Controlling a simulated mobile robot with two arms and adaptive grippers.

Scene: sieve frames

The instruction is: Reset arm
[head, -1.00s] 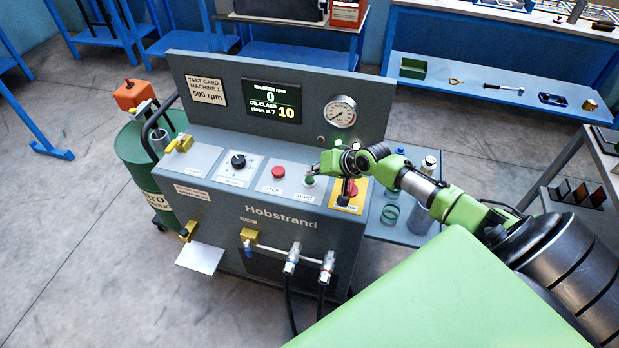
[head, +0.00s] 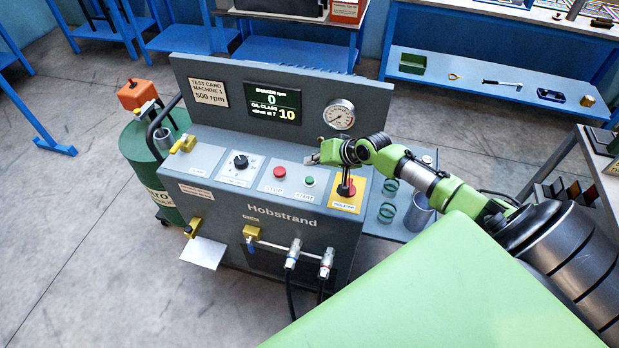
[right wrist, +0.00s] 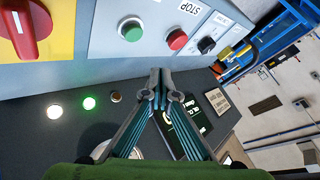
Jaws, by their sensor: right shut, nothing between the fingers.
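My right arm (head: 410,170) reaches in from the right over the Hobstrand test machine (head: 285,215). My right gripper (head: 312,158) is shut and empty, above the panel near the green START button (head: 310,181). In the right wrist view its fingertips (right wrist: 160,75) meet, apart from the green button (right wrist: 131,29) and the red STOP button (right wrist: 177,39). The red isolator knob (head: 346,189) sits on a yellow plate, partly behind my arm in the head view. It also shows in the right wrist view (right wrist: 28,25). My left gripper is not in view.
The machine's upright back panel (head: 225,90) carries a display (head: 272,104) reading 0 rpm and a gauge (head: 339,114). A side shelf (head: 400,228) at the machine's right holds green rings and a grey cylinder (head: 418,213). A green drum (head: 150,155) stands left. Floor at lower left is clear.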

